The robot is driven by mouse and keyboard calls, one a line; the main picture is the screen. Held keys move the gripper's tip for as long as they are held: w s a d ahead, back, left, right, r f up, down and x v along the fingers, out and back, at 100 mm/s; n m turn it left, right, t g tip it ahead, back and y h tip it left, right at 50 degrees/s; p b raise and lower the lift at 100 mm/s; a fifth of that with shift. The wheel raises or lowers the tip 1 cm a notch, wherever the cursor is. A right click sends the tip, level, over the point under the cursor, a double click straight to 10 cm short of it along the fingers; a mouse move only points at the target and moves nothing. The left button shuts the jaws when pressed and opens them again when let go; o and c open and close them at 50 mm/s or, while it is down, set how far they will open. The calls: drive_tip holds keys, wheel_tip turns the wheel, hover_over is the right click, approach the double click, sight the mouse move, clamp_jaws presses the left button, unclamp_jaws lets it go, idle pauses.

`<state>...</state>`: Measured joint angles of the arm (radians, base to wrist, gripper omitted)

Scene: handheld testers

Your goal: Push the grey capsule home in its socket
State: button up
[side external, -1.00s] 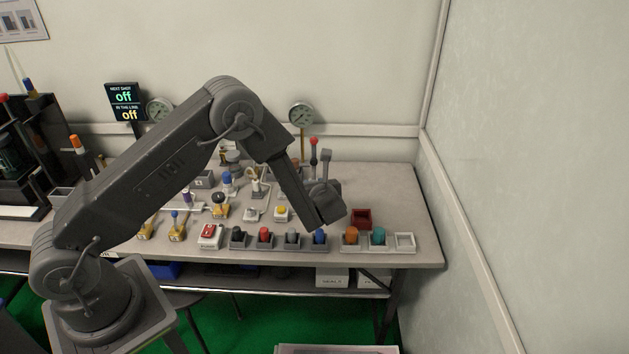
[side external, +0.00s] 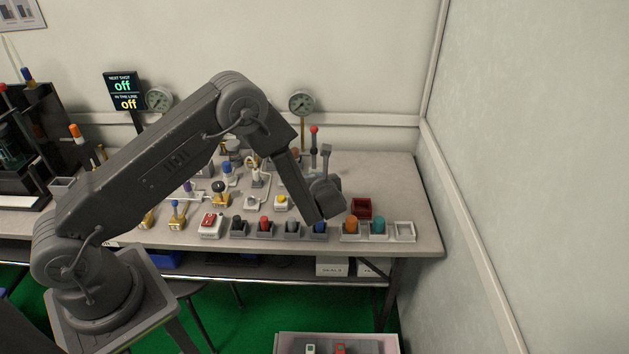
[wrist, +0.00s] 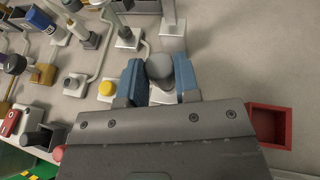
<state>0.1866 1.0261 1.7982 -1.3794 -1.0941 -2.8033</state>
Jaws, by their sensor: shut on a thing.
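My gripper (wrist: 160,80) has two blue fingers, one on each side of a grey capsule (wrist: 159,67) with a rounded top, and is shut on it. A pale block (wrist: 160,96) shows just below the capsule between the fingers. It looks like the socket, but I cannot tell how deep the capsule sits in it. In the side external view, my wrist covers the fingers, the held capsule and the block. They are between the yellow button (side external: 282,202) and the dark red tray (side external: 361,206).
A front row of sockets holds black, red (side external: 265,224), grey (side external: 292,224) and blue (side external: 319,226) pieces. To its right are orange (side external: 351,222) and teal (side external: 378,224) pieces and an empty pale compartment (side external: 404,230). A red-topped lever (side external: 314,148) stands behind my wrist.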

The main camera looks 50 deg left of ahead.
drive_tip(key=shift+f, duration=1.5)
idle(0.4)
drive_tip(key=o, duration=1)
drive_tip(key=shift+c, duration=0.2)
drive_tip(key=shift+r, duration=0.1)
